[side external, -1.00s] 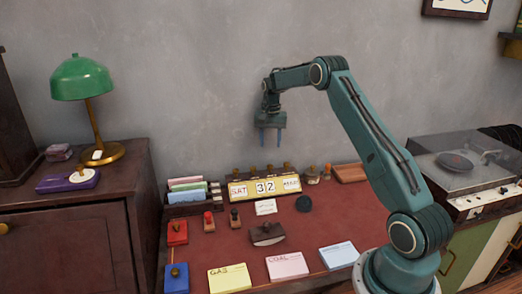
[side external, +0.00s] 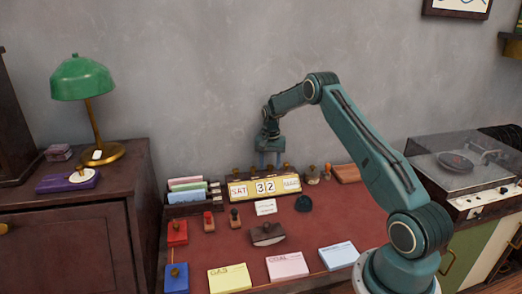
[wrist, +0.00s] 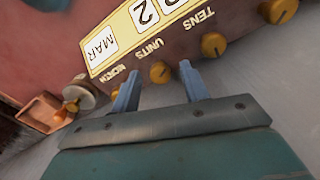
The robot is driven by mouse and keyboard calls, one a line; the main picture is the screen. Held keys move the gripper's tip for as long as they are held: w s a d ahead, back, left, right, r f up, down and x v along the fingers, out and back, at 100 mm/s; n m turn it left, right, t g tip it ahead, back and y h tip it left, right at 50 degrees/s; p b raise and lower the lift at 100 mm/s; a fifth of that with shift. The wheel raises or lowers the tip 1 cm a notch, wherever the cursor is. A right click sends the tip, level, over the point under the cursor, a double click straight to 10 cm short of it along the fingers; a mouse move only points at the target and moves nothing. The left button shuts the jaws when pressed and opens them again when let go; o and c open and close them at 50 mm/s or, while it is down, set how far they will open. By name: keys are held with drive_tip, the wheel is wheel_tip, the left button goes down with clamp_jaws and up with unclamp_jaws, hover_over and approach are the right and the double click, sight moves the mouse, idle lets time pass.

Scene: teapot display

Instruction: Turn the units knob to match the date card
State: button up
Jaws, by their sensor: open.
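The perpetual calendar (side external: 247,200) stands on the red desk and reads SAT 32, with a month tile that reads MAR in the wrist view. The units knob (wrist: 160,72) is a yellow-brown knob beside the UNITS label, where the units window shows 2. My gripper (wrist: 158,72) is open, its two blue fingers pointing down at the calendar's top, one on each side of the units knob and apart from it. In the side view my gripper (side external: 270,166) hides part of the knob row. The date card (side external: 265,207) lies before the calendar; its writing is too small to read.
The tens knob (wrist: 214,45) sits close beside one finger; the month knob (wrist: 117,91) is partly behind the other. A card rack (side external: 190,190) stands left. The wall is close behind.

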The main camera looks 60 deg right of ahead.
clamp_jaws()
drive_tip(key=shift+n, duration=0.4)
drive_tip(key=shift+r+n, duration=0.1)
drive_tip(key=shift+n, duration=2.7)
unclamp_jaws()
